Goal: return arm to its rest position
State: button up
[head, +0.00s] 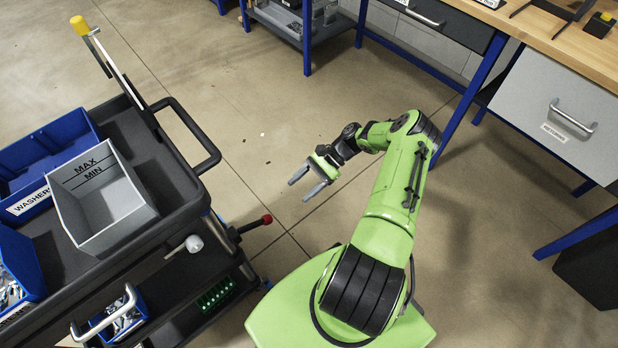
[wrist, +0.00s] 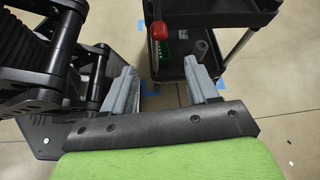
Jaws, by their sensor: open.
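My green arm stretches up from my base in the head view, bends at the elbow, and reaches to the left. My gripper (head: 309,184) hangs over open floor between the cart and the workbench. Its two grey fingers are apart with nothing between them. In the wrist view the gripper (wrist: 163,88) also shows two spread fingers with empty space between them, and part of the cart lies beyond. The gripper touches nothing that I can see.
A black cart (head: 181,200) stands at left with a grey bin (head: 112,208) and a blue washers bin (head: 70,143). A red-knobbed lever (head: 267,219) sticks out from its side. A wooden-topped workbench (head: 577,60) with blue legs stands at right.

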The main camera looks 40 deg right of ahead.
jog(key=v, duration=0.3)
jog(key=shift+d, duration=0.1)
dwell(0.3)
jog(key=a+r+n+g+h+p, duration=0.1)
jog(key=a+r+n+h+p, duration=0.3)
jog(key=r, duration=1.1)
jog(key=a+r+n+g+h+p, duration=0.15)
jog(key=a+r+n+h, duration=0.3)
jog(key=r, duration=1.05)
jog(key=s+a+r+n+t+h+p, duration=0.2)
jog(key=s+a+r+n+t+p, duration=0.1)
jog(key=s+r, duration=0.5)
jog(key=s+a+r+n+t+h+p, duration=0.1)
jog(key=s+a+r+n+t+p, duration=0.2)
jog(key=s+r, duration=0.6)
jog(key=shift+a+n+t+h, duration=0.35)
jog(key=shift+a+n+t, duration=0.35)
jog(key=shift+t, duration=0.25)
